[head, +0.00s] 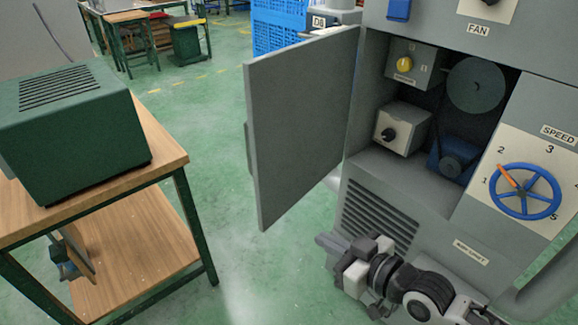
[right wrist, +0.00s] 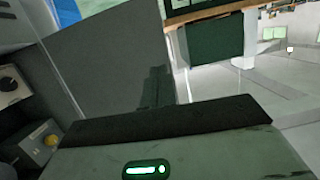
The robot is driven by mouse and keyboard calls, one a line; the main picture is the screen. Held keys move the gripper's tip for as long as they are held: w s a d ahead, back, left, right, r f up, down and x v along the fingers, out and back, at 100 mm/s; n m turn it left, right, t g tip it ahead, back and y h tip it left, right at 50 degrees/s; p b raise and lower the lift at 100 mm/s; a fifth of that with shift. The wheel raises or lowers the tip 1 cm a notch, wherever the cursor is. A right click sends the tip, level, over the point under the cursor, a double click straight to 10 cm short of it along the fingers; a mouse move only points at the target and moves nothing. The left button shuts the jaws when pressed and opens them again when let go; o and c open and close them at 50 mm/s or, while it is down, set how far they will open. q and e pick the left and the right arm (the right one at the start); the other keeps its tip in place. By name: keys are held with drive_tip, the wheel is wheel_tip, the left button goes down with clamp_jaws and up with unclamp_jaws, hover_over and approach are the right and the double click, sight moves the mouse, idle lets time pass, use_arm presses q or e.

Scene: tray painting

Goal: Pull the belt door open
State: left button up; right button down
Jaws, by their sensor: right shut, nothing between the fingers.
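The belt door (head: 300,125) is a flat grey panel, swung wide open on the left side of the grey machine. Its handle (head: 249,150) shows as a small strip at the outer edge. In the right wrist view the door (right wrist: 105,60) fills the upper left. My right gripper (head: 328,242) is below and right of the door's lower edge, in front of the vent slots. It is shut and empty, and I see no contact with the door. My left gripper is not in view.
The open compartment shows a pulley (head: 476,84), a blue motor (head: 452,158), a yellow knob (head: 404,64) and a black knob (head: 388,134). A blue speed wheel (head: 524,191) is at right. A wooden table (head: 165,160) with a green box (head: 70,130) stands left. Floor between is clear.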

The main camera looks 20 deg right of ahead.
drive_tip(key=w+d+r+n+t+y+b, duration=0.1)
drive_tip(key=w+r+n+t+y, duration=0.15)
drive_tip(key=r, duration=0.75)
drive_tip(key=p, duration=0.3)
approach(261, 153)
drive_tip(key=shift+m+g+y, duration=0.25)
drive_tip(key=shift+m+g, duration=0.2)
drive_tip(key=x, duration=0.5)
drive_tip(key=shift+w+r, duration=0.35)
drive_tip(key=shift+w+a, duration=0.3)
drive_tip(key=shift+w, duration=0.15)
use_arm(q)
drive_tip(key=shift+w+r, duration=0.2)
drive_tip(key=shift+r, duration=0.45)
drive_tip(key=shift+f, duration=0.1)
use_arm(e)
drive_tip(key=shift+w+f, duration=0.1)
